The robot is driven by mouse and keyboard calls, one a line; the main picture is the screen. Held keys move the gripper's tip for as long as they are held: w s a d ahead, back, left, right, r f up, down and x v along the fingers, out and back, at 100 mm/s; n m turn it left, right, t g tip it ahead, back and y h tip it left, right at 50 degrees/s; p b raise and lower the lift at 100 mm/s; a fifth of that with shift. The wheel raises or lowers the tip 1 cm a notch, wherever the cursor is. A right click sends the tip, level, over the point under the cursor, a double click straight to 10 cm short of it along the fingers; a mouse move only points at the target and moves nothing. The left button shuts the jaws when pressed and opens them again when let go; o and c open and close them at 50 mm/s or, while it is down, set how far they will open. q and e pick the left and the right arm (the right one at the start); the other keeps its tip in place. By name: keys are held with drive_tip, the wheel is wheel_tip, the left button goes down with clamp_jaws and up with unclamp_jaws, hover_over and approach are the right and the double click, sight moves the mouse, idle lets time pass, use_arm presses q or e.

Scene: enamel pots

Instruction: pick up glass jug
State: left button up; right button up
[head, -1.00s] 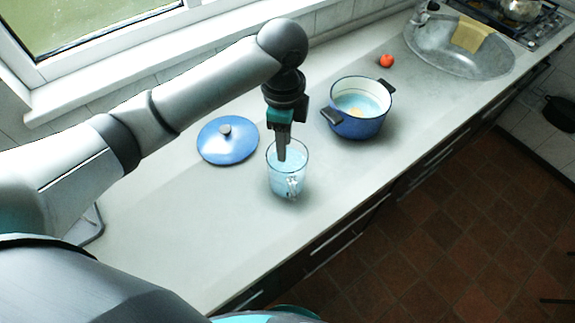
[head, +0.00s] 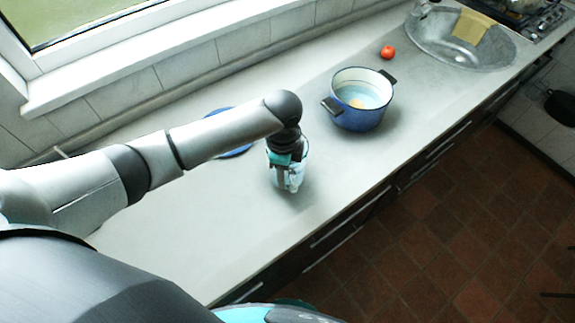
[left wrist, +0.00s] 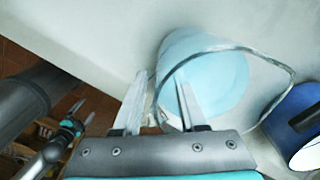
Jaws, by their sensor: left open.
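The glass jug (head: 299,178) stands upright on the counter with pale blue liquid in it. My left gripper (head: 282,184) points down at it and hides part of it in the head view. In the left wrist view the left gripper (left wrist: 162,88) is open, with one finger over the jug's inside and the other outside its rim. The clear rim of the jug (left wrist: 293,76) shows there around the blue liquid. Whether the fingers touch the glass I cannot tell. My right gripper (left wrist: 80,113) shows small at the left of the left wrist view, away from the jug.
A blue enamel pot (head: 358,120) stands behind and right of the jug. A blue lid (head: 236,153) lies left of it, mostly behind my left arm. A tomato (head: 388,52) and a metal sink (head: 440,45) are farther back. The counter front (head: 240,245) is clear.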

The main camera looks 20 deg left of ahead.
use_arm(q)
drive_tip(key=shift+f, duration=0.5)
clamp_jaws()
drive_tip(key=shift+s+f, duration=0.1)
drive_tip(key=shift+s, duration=0.1)
idle(0.8)
drive_tip(key=shift+w, duration=0.1)
